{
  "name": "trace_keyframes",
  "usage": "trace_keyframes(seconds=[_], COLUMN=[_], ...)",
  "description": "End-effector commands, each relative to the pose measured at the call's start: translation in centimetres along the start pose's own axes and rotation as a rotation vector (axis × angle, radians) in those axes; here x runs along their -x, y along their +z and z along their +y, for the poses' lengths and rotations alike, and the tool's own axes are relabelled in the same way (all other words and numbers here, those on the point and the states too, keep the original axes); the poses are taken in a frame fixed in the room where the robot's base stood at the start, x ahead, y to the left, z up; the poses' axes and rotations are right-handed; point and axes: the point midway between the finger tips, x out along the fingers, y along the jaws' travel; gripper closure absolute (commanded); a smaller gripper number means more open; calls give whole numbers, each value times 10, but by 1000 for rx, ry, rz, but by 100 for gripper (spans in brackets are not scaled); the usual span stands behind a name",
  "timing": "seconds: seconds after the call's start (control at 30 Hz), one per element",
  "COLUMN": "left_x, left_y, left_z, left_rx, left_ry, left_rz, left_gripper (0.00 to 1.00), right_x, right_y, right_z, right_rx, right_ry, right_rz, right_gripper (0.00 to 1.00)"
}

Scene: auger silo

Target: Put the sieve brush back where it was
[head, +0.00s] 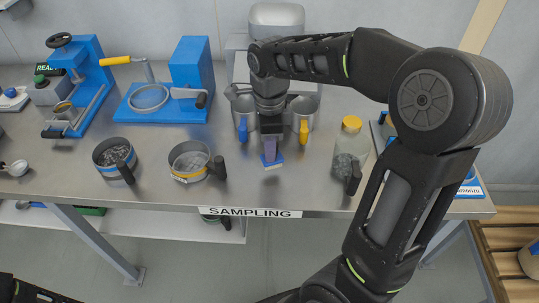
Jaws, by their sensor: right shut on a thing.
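My right gripper (270,140) reaches in from the right and is shut on the sieve brush (271,161). The brush has a purple-grey handle and a blue head with a pale lower edge. It points down over the front middle of the steel table (228,196), and I cannot tell whether it touches the top. The gripper hides the upper handle. At the lower left only a dark piece of my left arm shows; its gripper is out of view.
Two round sieves (114,157) (188,161) with black handles stand left of the brush. Metal jugs with a blue handle (243,127) and a yellow handle (304,129) stand close behind it. A yellow-capped jar (350,150) stands right. Bare table lies between brush and jar.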

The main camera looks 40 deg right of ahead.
Motion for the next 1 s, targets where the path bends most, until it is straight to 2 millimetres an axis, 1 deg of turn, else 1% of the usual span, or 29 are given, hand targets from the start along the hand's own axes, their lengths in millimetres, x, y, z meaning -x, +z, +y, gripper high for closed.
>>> trace_keyframes(seconds=[0.17,0.23,0.4,0.5,0.77,0.9,0.93,1.0], left_x=[0,0,3,4,3,0,0,1], left_y=[0,0,0,0,1,0,0,0], left_z=[0,0,1,1,1,0,0,0], left_rx=[0,0,1,1,1,0,0,0], left_ry=[0,0,-1,-1,-1,-1,0,0], left_rz=[0,0,-1,-1,-1,-1,-1,-1], left_gripper=[64,64,64,64,64,64,64,64], right_x=[0,-3,-25,-35,-37,-42,-42,-40], right_y=[0,0,-1,0,0,0,0,0], right_z=[0,0,1,0,0,0,0,0], right_rx=[0,0,-1,0,0,0,0,0], right_ry=[0,1,3,1,0,0,0,0], right_rz=[0,0,2,1,-1,-1,0,-1], right_gripper=[100,100,100,100,100,100,72,67])
